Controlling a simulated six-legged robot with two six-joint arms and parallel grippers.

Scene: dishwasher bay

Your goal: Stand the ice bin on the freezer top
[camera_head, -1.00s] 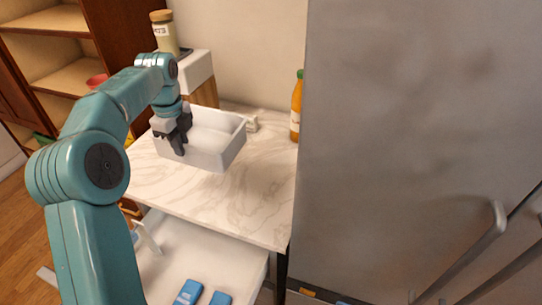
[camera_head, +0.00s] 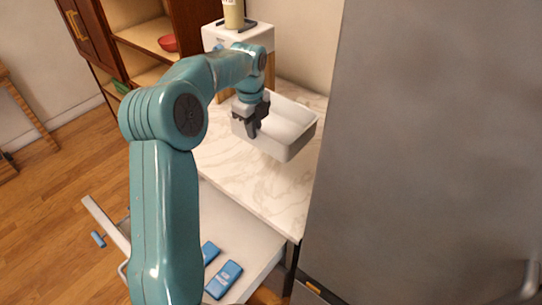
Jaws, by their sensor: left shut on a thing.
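The ice bin, a white open-topped rectangular box (camera_head: 284,146), is over the pale marble-look counter (camera_head: 235,178). I cannot tell whether its base touches the counter. My left gripper (camera_head: 252,132) is shut on the bin's near left wall, its dark fingers pointing down over the rim. The bin looks empty and about level. A tall grey appliance (camera_head: 430,150) fills the right side; its top is out of view, and I cannot tell whether it is the freezer. My right gripper is not in view.
An open drawer (camera_head: 244,237) below the counter holds blue packs (camera_head: 224,280). A white box (camera_head: 228,40) with a jar (camera_head: 233,14) on it stands behind the bin. Wooden shelves (camera_head: 160,22) hold a red bowl (camera_head: 168,43).

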